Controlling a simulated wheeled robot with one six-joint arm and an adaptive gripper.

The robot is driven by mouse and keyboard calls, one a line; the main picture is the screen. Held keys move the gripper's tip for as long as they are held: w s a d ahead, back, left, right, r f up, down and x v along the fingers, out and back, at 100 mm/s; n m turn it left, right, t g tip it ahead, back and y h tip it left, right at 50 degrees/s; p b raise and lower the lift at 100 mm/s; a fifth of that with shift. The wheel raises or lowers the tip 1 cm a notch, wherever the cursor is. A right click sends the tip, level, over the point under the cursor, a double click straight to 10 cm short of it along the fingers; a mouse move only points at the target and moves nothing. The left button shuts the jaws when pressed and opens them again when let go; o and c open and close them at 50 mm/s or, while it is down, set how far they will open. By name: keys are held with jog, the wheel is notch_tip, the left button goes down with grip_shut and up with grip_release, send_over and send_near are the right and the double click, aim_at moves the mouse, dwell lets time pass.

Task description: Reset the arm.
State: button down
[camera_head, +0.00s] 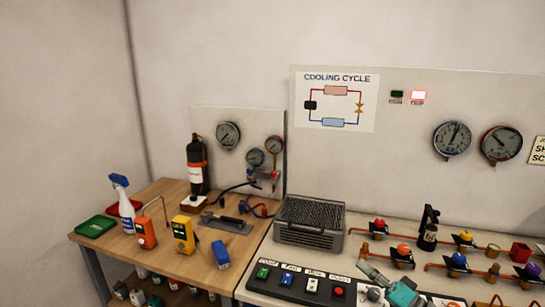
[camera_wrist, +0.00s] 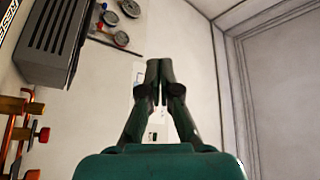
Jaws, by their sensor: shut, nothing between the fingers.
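My gripper (camera_wrist: 159,66) has a teal body and dark fingers. In the wrist view its fingertips meet and nothing is between them. In the head view my gripper (camera_head: 373,272) shows at the bottom, above the front part of the rig bench, right of the switch panel (camera_head: 301,287). The rest of my arm is out of the head view. The wrist view is turned on its side and shows the grey finned unit (camera_wrist: 58,38) at upper left, apart from the fingers.
The finned unit (camera_head: 310,224) stands behind the panel. A wooden table (camera_head: 180,267) at left holds a spray bottle (camera_head: 122,204), meters and a black cylinder (camera_head: 197,165). A red lamp (camera_head: 418,95) glows.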

jog(key=s+a+f+h, duration=0.1)
jog(key=f, duration=0.2)
jog(key=s+f+m+h, duration=0.1)
jog(key=f, duration=0.2)
jog(key=s+a+f+m+h, duration=0.1)
jog(key=f, duration=0.1)
jog(key=shift+a+f+t, duration=0.3)
jog(key=shift+f+t, duration=0.1)
jog(key=s+a+f+m+g+h, duration=0.3)
jog(key=s+f+h, duration=0.6)
jog(key=s+f, duration=1.2)
jog(key=s+r+n+t+h, duration=0.1)
jog(key=s+r+h, duration=0.1)
jog(key=s, duration=0.7)
jog(key=s+r+n+h, duration=0.1)
jog(key=s+r+h, duration=0.15)
jog(key=s, duration=0.75)
jog(key=s+r+n+t+y, duration=0.1)
jog(key=s+r+n, duration=0.3)
jog(key=s+r, duration=0.7)
notch_tip(320, 180, up, 2)
jog(key=shift+n, duration=0.3)
